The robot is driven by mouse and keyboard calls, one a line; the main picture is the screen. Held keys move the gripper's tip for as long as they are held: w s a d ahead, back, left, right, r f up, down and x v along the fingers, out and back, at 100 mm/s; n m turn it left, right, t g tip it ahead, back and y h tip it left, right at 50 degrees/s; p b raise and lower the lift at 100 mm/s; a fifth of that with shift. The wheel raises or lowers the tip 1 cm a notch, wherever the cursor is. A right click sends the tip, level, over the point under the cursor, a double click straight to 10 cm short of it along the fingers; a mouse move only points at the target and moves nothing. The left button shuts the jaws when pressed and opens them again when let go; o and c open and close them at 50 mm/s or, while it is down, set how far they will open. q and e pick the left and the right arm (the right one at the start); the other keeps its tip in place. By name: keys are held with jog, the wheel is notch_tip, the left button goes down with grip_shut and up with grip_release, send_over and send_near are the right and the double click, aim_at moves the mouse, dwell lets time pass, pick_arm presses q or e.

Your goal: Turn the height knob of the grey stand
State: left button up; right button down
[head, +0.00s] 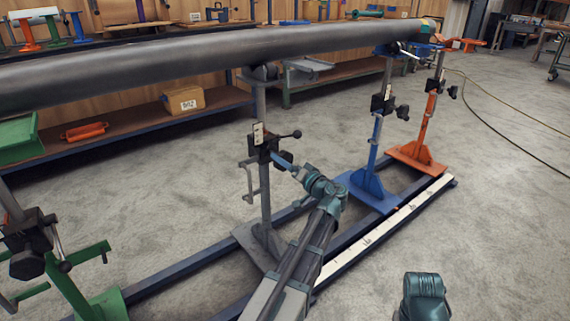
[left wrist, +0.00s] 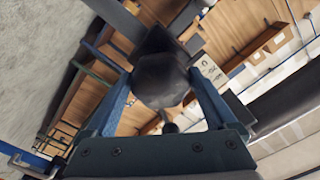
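The grey stand (head: 264,196) holds up the long grey pipe (head: 200,61) near mid-picture in the head view. A black clamp block with a side lever sits on its post. My left gripper (head: 284,162) reaches up to this block from below right. In the left wrist view a dark faceted knob (left wrist: 163,80) lies between the two blue fingers of my left gripper (left wrist: 160,92). The fingers are spread about as wide as the knob; whether they press on it is unclear. My right gripper is not seen; only a teal part of my right arm shows at the bottom.
A blue stand (head: 372,160) and an orange stand (head: 424,130) stand to the right on the rail base, a green stand (head: 80,284) at lower left. A white scale strip (head: 385,226) runs along the rail. Workbenches line the back; open floor lies right.

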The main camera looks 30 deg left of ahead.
pick_arm(q)
jog(key=shift+o, duration=0.3)
jog(key=v, duration=1.4)
jog(key=shift+a+f, duration=0.1)
